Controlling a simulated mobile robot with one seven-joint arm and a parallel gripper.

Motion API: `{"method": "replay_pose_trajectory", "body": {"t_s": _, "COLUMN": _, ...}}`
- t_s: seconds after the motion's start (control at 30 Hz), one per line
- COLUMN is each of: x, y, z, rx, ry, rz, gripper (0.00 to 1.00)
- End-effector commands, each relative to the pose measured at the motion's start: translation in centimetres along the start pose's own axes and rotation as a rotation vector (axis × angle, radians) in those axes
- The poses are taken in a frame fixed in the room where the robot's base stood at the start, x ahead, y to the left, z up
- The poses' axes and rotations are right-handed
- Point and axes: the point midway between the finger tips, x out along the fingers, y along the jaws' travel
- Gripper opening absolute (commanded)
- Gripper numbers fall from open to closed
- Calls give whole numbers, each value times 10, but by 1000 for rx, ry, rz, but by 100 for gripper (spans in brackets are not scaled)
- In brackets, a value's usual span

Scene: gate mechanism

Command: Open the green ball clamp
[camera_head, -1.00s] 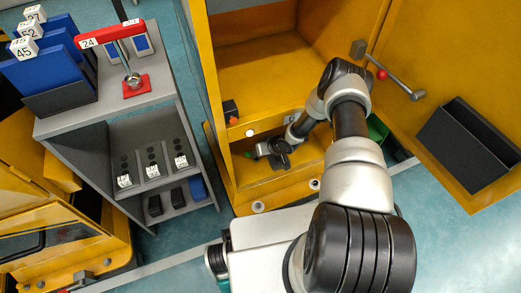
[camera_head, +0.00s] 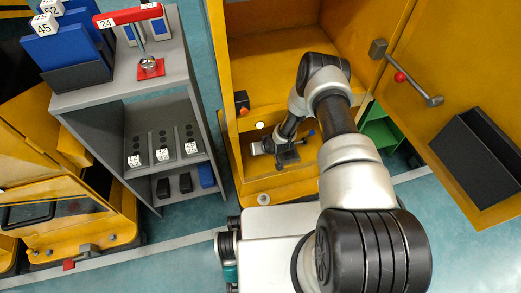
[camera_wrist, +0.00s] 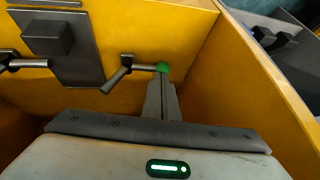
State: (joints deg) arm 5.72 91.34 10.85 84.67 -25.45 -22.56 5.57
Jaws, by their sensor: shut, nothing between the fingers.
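The green ball (camera_wrist: 162,67) tips a short grey clamp lever (camera_wrist: 117,76) on the yellow cabinet's inner wall in the wrist view. My gripper (camera_wrist: 161,80) is shut and empty. Its fingertips are right at the green ball and overlap its lower edge in the picture; I cannot tell whether they touch. In the head view my gripper (camera_head: 258,148) is low inside the cabinet's bottom compartment, and I cannot make out the green ball there.
The yellow cabinet (camera_head: 275,70) has side walls close around my arm. Its open door (camera_head: 455,60) at right carries a red-balled handle (camera_head: 400,77) and black bin (camera_head: 475,155). A blue ball (camera_head: 311,133) shows beside my wrist. Grey shelves (camera_head: 120,90) stand at left.

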Motion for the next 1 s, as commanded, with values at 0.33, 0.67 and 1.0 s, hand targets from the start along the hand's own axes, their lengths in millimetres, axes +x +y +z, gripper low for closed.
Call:
{"method": "replay_pose_trajectory", "body": {"t_s": 0.33, "x": 10, "y": -7, "z": 5, "rx": -1, "ry": 1, "rz": -1, "gripper": 0}}
{"method": "replay_pose_trajectory", "body": {"t_s": 0.67, "x": 12, "y": -10, "z": 6, "rx": 1, "ry": 1, "rz": -1, "gripper": 0}}
{"method": "replay_pose_trajectory", "body": {"t_s": 1.0, "x": 13, "y": -10, "z": 6, "rx": 1, "ry": 1, "rz": -2, "gripper": 0}}
